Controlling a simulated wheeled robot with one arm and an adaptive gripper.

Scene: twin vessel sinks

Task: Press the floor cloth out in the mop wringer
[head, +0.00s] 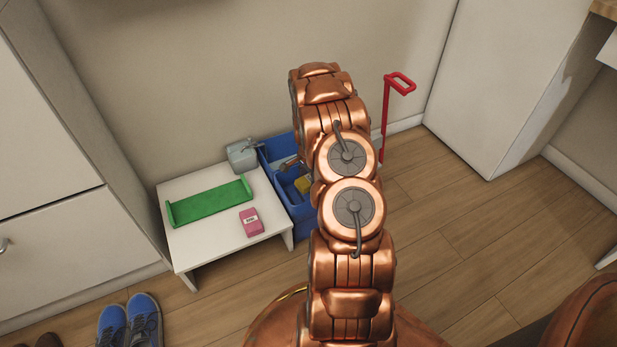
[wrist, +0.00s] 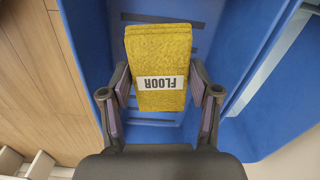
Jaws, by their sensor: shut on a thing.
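The floor cloth (wrist: 158,50) is a yellow folded pad with a white label reading FLOOR. My gripper (wrist: 160,88) is shut on it, one finger at each side. In the wrist view the cloth is over the blue mop wringer (wrist: 245,60), whose slotted inner wall shows behind it. I cannot tell whether the cloth touches the wringer. A red handle (head: 399,84) rises behind my arm.
The low white table (head: 210,245) holds a green tray-like piece (head: 210,202) and a pink box (head: 251,221). A grey container (head: 242,155) is at its back corner. Blue shoes (head: 130,322) lie on the floor in front. Wooden floor (head: 450,220) is clear to the right.

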